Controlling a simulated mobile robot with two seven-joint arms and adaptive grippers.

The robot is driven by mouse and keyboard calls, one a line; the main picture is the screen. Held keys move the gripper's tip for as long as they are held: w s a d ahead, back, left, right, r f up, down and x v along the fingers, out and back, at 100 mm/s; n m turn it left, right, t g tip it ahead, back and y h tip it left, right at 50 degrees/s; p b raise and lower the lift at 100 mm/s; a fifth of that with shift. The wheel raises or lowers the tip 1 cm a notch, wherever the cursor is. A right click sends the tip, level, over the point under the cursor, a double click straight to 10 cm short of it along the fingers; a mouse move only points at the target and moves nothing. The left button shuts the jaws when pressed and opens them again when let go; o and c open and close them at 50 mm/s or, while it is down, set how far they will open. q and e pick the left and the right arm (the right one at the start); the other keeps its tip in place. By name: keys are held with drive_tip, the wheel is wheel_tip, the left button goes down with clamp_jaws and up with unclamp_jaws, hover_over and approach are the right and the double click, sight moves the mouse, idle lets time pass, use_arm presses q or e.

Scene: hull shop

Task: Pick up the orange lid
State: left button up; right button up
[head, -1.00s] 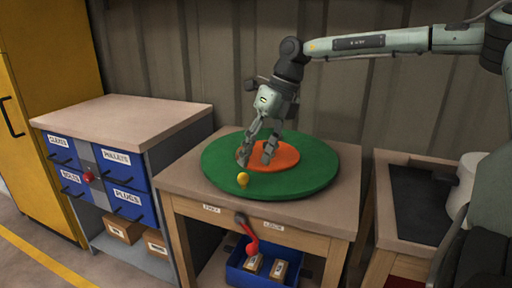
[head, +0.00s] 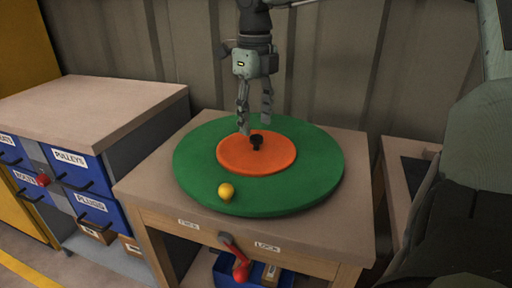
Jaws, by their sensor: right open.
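The orange lid (head: 238,158) is a flat orange disc with a small black knob (head: 257,142) standing up at its middle. It lies on a large green disc (head: 300,190) on the small wooden table. My right gripper (head: 256,128) points down from above, open, with its fingertips just behind and above the lid, close to the knob. I cannot tell whether a fingertip touches the lid. Nothing is between the fingers that I can make out. My left gripper is not in view.
A yellow ball-like knob (head: 226,191) sits on the green disc's front part. A red-handled lever (head: 235,256) hangs at the table's front, above a blue bin (head: 226,270). A cabinet (head: 95,105) with blue drawers stands left. A corrugated wall (head: 140,40) is close behind.

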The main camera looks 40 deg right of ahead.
sight(256, 137)
drive_tip(key=f, duration=0.5)
drive_tip(key=shift+s, duration=0.2)
clamp_jaws()
